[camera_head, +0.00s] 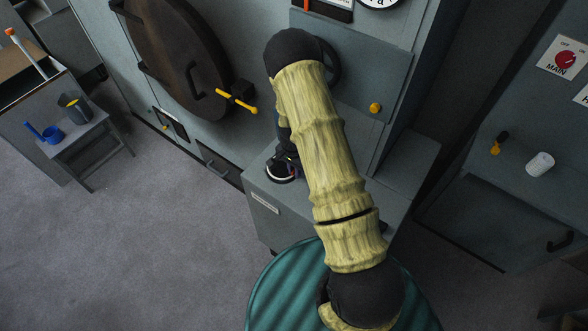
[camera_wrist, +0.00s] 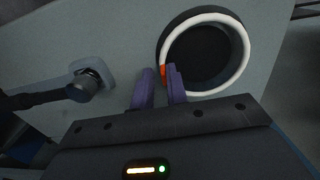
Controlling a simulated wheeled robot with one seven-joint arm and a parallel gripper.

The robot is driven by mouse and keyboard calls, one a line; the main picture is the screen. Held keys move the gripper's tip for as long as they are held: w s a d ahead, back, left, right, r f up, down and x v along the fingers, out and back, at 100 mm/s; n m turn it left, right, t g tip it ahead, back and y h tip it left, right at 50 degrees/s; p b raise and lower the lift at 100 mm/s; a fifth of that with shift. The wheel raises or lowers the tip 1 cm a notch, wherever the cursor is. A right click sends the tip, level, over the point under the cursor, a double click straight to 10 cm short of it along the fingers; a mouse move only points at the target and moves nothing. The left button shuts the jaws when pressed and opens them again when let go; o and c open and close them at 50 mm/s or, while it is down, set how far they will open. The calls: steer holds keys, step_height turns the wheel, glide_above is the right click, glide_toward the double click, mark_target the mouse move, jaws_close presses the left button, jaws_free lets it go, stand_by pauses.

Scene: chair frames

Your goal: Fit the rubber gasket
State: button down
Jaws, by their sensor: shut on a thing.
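The rubber gasket looks to be the white ring (camera_wrist: 247,52) in the wrist view, around a dark round opening (camera_wrist: 203,55) in a grey surface. A small orange tab (camera_wrist: 163,71) sits at the ring's left edge. My gripper (camera_wrist: 161,77) has its purple fingertips at this tab and is shut on it. I cannot tell whether the ring is seated in the opening or held just above it. In the head view, the white ring (camera_head: 281,179) shows partly on a grey cabinet (camera_head: 268,204), beneath my gripper (camera_head: 285,160), which my arm partly hides.
In the wrist view, a dark lever with a round pivot (camera_wrist: 85,86) stands left of the ring. In the head view, a large round door (camera_head: 178,55) with a yellow-tipped handle (camera_head: 238,102) is behind. A side table (camera_head: 82,131) stands left; open floor (camera_head: 150,240) lies between.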

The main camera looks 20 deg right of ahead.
steer(key=shift+f, duration=0.1)
steer(key=shift+d+f, duration=0.15)
steer(key=shift+f, duration=0.15)
steer(key=shift+s+f+b, duration=0.1)
steer(key=shift+f+b, duration=0.05)
steer(key=shift+b, duration=0.3)
steer(key=shift+f, duration=0.15)
steer(key=c, duration=1.3)
jaws_free()
steer(key=r+b, duration=0.1)
steer(key=r, duration=0.4)
steer(key=r+b, duration=0.2)
steer(key=r, duration=0.4)
steer(key=r+b, duration=0.1)
steer(key=r, duration=0.5)
steer(key=shift+w+a+r, duration=0.2)
steer(key=shift+w+a, duration=0.05)
steer(key=shift+w, duration=0.05)
